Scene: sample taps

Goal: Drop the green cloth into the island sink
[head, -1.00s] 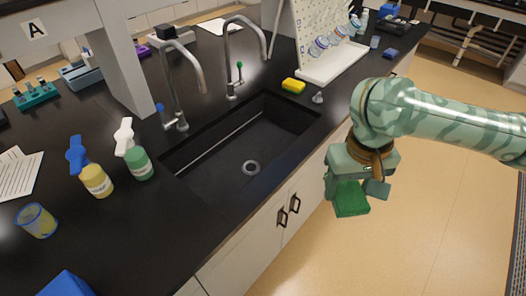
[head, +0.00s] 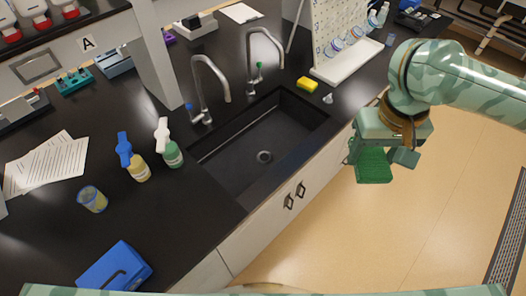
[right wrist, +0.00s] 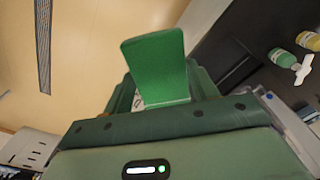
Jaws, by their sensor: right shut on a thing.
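The green cloth (head: 373,166) hangs below my right gripper (head: 378,150), which is shut on it. It also shows in the right wrist view (right wrist: 156,62), standing out between the fingers. The gripper and cloth are over the floor side of the counter, to the right of the sink. The black island sink (head: 240,150) is set into the dark counter, with its drain visible and its basin empty. My left gripper is not in view.
Two curved taps (head: 207,88) stand behind the sink. A yellow sponge (head: 307,84) lies at its far right corner. Two spray bottles (head: 172,154) stand left of it. A pegboard rack (head: 345,45) stands beyond. Open floor lies in front of the cabinets.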

